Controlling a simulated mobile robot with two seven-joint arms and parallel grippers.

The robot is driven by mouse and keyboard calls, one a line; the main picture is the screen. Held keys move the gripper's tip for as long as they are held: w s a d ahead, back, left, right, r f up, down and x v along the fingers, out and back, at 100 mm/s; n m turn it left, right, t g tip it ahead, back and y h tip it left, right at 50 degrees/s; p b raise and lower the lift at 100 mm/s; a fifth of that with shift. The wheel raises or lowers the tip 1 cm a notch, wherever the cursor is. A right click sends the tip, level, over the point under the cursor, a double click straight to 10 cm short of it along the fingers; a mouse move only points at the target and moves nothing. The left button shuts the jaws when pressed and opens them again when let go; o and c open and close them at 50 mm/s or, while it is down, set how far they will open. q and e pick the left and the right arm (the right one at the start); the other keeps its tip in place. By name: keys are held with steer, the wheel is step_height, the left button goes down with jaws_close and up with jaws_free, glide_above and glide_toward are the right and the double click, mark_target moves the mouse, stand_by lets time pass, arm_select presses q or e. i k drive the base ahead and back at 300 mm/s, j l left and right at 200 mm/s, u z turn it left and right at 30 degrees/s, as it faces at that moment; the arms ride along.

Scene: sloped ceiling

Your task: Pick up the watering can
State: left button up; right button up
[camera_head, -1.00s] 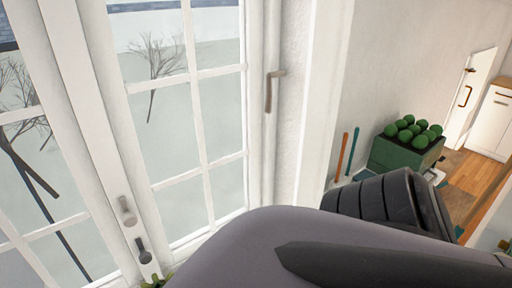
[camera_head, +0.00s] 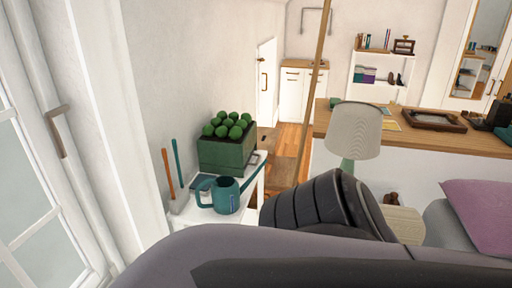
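The teal watering can (camera_head: 227,196) stands upright on a small white table (camera_head: 251,190) left of the picture's middle. No gripper fingers show in the view, so I cannot see either gripper's place relative to the can.
A green planter box (camera_head: 226,156) with several round green plants stands behind the can. Orange and teal-handled tools (camera_head: 168,175) stand to its left. A lamp (camera_head: 353,131) and a wooden-topped counter (camera_head: 440,136) are at right. A white-framed window (camera_head: 40,200) is at left.

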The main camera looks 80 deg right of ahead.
mark_target(226, 191)
steer(key=z, duration=2.2)
steer(key=i+j+z, duration=0.1)
steer(key=i+j, duration=0.5)
